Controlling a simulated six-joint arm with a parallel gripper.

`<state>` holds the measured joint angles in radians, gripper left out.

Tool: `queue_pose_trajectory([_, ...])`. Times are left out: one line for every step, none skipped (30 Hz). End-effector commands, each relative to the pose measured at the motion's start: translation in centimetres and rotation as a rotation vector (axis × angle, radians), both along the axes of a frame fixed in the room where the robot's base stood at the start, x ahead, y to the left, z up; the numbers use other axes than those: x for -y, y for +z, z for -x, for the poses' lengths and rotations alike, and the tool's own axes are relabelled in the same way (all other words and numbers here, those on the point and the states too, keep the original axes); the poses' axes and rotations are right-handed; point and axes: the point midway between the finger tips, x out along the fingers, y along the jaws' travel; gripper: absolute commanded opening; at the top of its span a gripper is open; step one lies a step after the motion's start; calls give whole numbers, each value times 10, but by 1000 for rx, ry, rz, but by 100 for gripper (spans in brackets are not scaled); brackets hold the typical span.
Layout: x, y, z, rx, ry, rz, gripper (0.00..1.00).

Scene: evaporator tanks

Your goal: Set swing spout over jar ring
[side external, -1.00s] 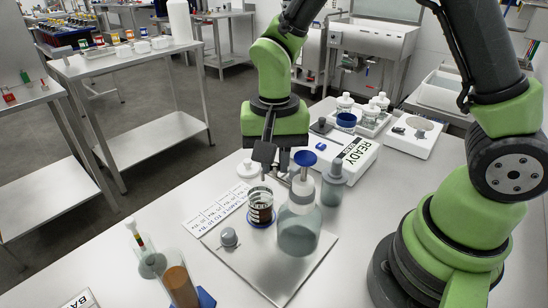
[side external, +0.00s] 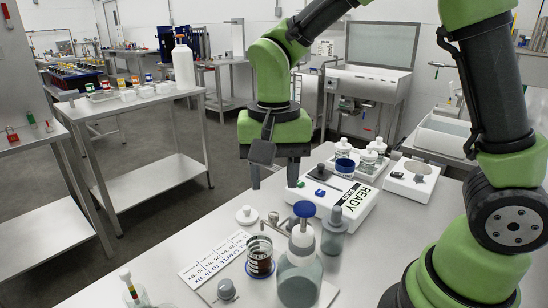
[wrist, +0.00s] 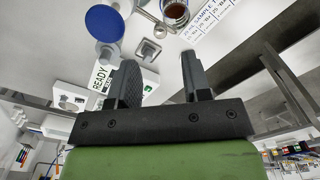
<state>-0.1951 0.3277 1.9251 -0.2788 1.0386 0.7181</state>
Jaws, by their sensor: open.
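A clear bottle (side external: 298,278) with a blue knob (side external: 305,209) stands at the front of the bench. Its metal swing spout (side external: 280,228) reaches left toward a small jar (side external: 260,262) with dark brown liquid and a blue ring at its base. The spout's end appears near the jar's upper rim; I cannot tell whether it is over the ring. The knob (wrist: 104,22) and jar (wrist: 175,12) also show in the wrist view, with the spout (wrist: 148,16) between them. My gripper (side external: 274,183) is open and empty, above and behind them, touching neither.
A white READY instrument (side external: 335,197) stands right of my gripper, with white-capped bottles behind it. A grey-capped bottle (side external: 333,236) stands close right of the spout bottle.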

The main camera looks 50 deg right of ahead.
Motion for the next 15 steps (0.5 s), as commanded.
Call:
queue_pose_trajectory([0, 10, -1, 6, 0, -1, 44])
queue_pose_trajectory([0, 14, 0, 6, -1, -1, 44])
queue_pose_trajectory([0, 19, -1, 5, 0, -1, 44])
queue_pose_trajectory([0, 22, 0, 3, 0, 0, 44])
queue_pose_trajectory([0, 25, -1, 3, 1, 0, 44])
queue_pose_trajectory([0, 28, 0, 3, 0, 0, 44])
queue_pose_trajectory([0, 30, 0, 2, -1, -1, 44])
queue_pose_trajectory([0, 31, 0, 1, -1, -1, 44])
queue_pose_trajectory([0, 33, 0, 1, -1, 0, 44])
queue_pose_trajectory([0, 33, 0, 1, 0, 0, 44])
queue_pose_trajectory([0, 34, 0, 1, 0, 1, 44])
queue_pose_trajectory([0, 34, 0, 0, 0, 0, 44])
queue_pose_trajectory([0, 34, 0, 0, 0, 0, 44])
queue_pose_trajectory([0, 34, 0, 0, 0, 0, 44])
queue_pose_trajectory([0, 33, 0, 0, 0, 0, 44])
